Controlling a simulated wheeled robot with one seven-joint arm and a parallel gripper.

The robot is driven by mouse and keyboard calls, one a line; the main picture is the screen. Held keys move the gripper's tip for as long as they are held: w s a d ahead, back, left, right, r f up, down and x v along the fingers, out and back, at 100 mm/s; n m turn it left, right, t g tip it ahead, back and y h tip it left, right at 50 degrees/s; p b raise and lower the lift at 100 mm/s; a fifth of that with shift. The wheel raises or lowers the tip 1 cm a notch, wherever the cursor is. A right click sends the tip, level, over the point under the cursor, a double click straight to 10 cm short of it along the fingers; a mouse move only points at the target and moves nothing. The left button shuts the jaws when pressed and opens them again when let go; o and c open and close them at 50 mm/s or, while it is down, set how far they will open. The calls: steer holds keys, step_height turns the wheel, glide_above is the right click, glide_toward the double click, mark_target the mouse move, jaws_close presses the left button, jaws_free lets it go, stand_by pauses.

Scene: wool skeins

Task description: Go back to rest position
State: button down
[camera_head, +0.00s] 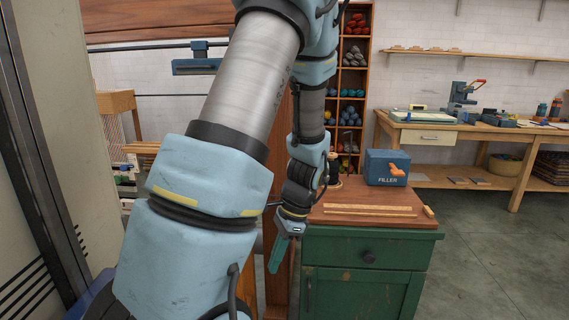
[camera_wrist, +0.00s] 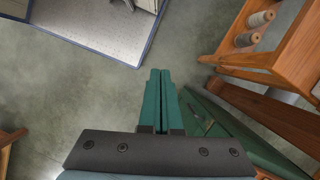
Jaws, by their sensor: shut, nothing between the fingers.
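My gripper (camera_head: 277,254) hangs at the end of my arm, just left of the green cabinet's near corner, with its green fingers pointing down. In the wrist view my gripper (camera_wrist: 160,75) shows its two green fingers pressed together with nothing between them, above the grey floor. My arm's blue and silver links fill the left and middle of the head view and hide much of what is behind them.
The green cabinet (camera_head: 365,285) has a wooden top with a blue FILLER box (camera_head: 386,167) and wooden strips. A shelf of wool (camera_head: 371,80) stands behind. A workbench (camera_head: 445,137) is at the back right. Floor (camera_head: 490,245) right of the cabinet is clear.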

steer(key=s+a+r+n+t+h+p, duration=0.1)
steer(key=a+r+n+h, duration=0.1)
steer(key=r+n, duration=0.4)
steer(key=s+a+r+n+t+h+p, duration=0.1)
steer(key=a+r+n, duration=0.1)
steer(key=r+n, duration=0.3)
steer(key=shift+s+a+r+n+t+h, duration=0.2)
steer(key=shift+a+r+n+t+h, duration=0.15)
steer(key=shift+n, duration=0.75)
